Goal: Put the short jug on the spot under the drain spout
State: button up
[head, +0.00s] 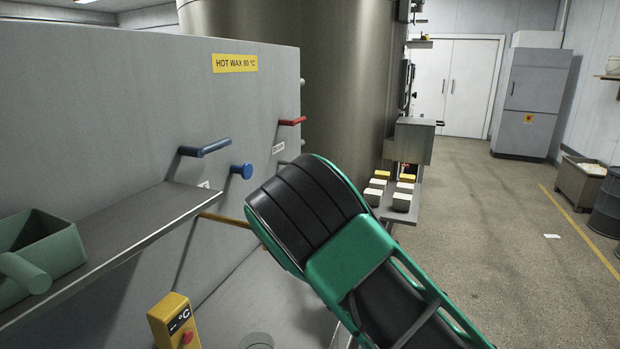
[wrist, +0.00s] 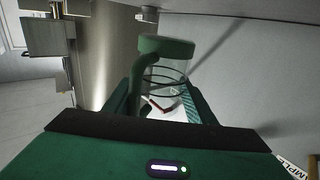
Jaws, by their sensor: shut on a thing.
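In the wrist view, a clear jug (wrist: 163,74) with a green rim and a green handle is between the two green fingers of my gripper (wrist: 166,92). My gripper is shut on it. The jug appears tilted in this view. In the head view my green and black arm covers the middle, and hides the gripper and the held jug. I cannot make out the drain spout or the spot under it.
A grey panel (head: 120,110) with a blue lever (head: 204,148), a blue knob (head: 241,171) and a red lever (head: 292,122) stands at left. A yellow control box (head: 174,322) is below. Floor at right is mostly clear.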

jog(key=w+d+m+h, duration=0.3)
jog(key=d+h, duration=0.2)
jog(key=d, duration=1.7)
jog(key=s+f, duration=0.4)
jog(key=f, duration=0.4)
jog(key=s+f, duration=0.4)
jog(key=f, duration=0.3)
jog(key=shift+s+f+t, duration=0.25)
jog(key=shift+f+t, duration=0.05)
jog(key=shift+f, duration=0.1)
jog(key=shift+d, duration=0.15)
